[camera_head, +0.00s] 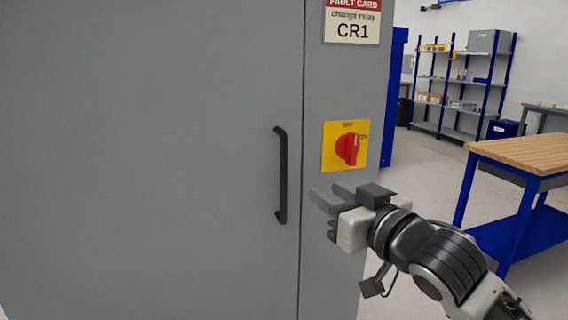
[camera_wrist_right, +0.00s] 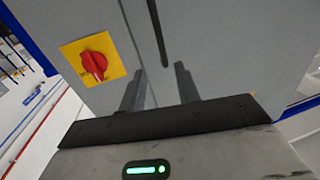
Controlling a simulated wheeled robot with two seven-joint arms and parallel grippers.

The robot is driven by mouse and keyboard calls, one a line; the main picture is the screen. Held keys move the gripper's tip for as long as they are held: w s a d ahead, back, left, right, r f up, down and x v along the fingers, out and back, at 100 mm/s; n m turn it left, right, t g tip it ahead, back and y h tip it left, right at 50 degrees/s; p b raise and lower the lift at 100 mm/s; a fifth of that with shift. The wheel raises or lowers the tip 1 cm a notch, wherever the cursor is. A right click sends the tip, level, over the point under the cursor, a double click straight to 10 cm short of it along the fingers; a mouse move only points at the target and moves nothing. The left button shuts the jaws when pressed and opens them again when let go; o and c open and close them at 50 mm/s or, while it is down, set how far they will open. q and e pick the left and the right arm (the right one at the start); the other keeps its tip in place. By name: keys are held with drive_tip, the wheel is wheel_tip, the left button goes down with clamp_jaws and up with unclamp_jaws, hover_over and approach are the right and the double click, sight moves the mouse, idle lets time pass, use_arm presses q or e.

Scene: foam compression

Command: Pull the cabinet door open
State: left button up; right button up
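The grey cabinet door (camera_head: 150,160) fills the left of the head view and looks shut, with a thin seam along its right edge. Its black vertical bar handle (camera_head: 281,175) is near that edge. My right gripper (camera_head: 328,197) is to the right of the handle's lower end, apart from it, with its fingers pointing left. In the right wrist view the two fingers (camera_wrist_right: 160,88) stand apart with nothing between them, and the handle (camera_wrist_right: 158,32) is beyond them, partly cut off by the top edge. My left gripper is not in view.
A red rotary switch (camera_head: 348,149) on a yellow plate sits on the cabinet frame just above my right gripper. A fault card (camera_head: 352,22) reading CR1 is higher up. A wood-topped blue workbench (camera_head: 525,152) stands at the right, with shelving (camera_head: 462,85) behind.

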sight(285, 161)
drive_tip(key=x, duration=0.5)
drive_tip(key=p+x, duration=0.1)
drive_tip(key=x, duration=0.4)
drive_tip(key=r+p+x, duration=0.1)
drive_tip(key=x, duration=0.5)
drive_tip(key=shift+a+r, duration=0.1)
clamp_jaws()
